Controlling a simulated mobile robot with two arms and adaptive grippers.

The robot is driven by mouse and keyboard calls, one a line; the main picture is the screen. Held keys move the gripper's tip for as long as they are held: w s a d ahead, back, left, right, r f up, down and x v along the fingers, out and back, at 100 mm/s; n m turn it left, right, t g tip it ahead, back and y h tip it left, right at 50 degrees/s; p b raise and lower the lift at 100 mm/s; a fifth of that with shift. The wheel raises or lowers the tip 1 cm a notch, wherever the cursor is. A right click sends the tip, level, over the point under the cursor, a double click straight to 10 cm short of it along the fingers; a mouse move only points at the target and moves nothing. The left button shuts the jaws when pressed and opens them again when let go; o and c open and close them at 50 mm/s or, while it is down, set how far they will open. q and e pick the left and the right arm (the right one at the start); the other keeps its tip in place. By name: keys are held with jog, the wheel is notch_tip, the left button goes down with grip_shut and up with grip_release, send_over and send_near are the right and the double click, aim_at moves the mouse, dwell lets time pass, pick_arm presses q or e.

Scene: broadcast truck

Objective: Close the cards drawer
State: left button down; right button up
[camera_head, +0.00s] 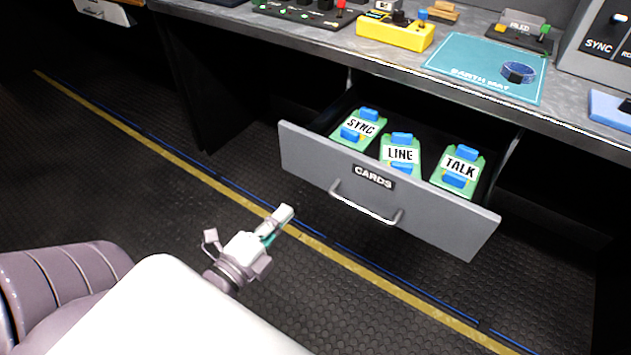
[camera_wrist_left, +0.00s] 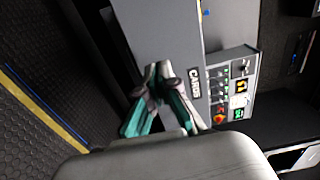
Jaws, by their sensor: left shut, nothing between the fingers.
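The cards drawer (camera_head: 310,149) stands pulled out under the counter in the head view, its grey front labelled CARDS with a bar handle (camera_head: 366,207). Inside lie three green cards with blue parts, marked SYNC (camera_head: 360,126), LINE (camera_head: 400,155) and TALK (camera_head: 459,168). My left gripper (camera_head: 287,212) is shut and empty, in front of the drawer to the lower left of the handle and apart from it. In the left wrist view the shut fingers (camera_wrist_left: 158,72) overlap the grey drawer front (camera_wrist_left: 168,28) beside the CARDS label. My right gripper is not in view.
The counter above holds a yellow box (camera_head: 396,33), a teal mat (camera_head: 487,68) with a dark blue coil, and a grey console (camera_head: 600,45). Another drawer (camera_head: 103,12) is at the upper left. The dark floor in front is clear, with a yellow line.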

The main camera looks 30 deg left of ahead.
aim_at(323, 172)
pick_arm(q)
jog(key=w, duration=1)
jog(key=shift+w+d, duration=0.1)
jog(key=shift+d, duration=0.05)
jog(key=shift+w+f+b, duration=0.1)
jog(key=shift+w+b, duration=0.2)
jog(key=shift+w, duration=0.45)
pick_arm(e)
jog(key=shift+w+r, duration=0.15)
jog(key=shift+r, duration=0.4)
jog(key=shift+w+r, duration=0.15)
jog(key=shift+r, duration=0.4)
pick_arm(q)
jog(key=shift+w, duration=0.1)
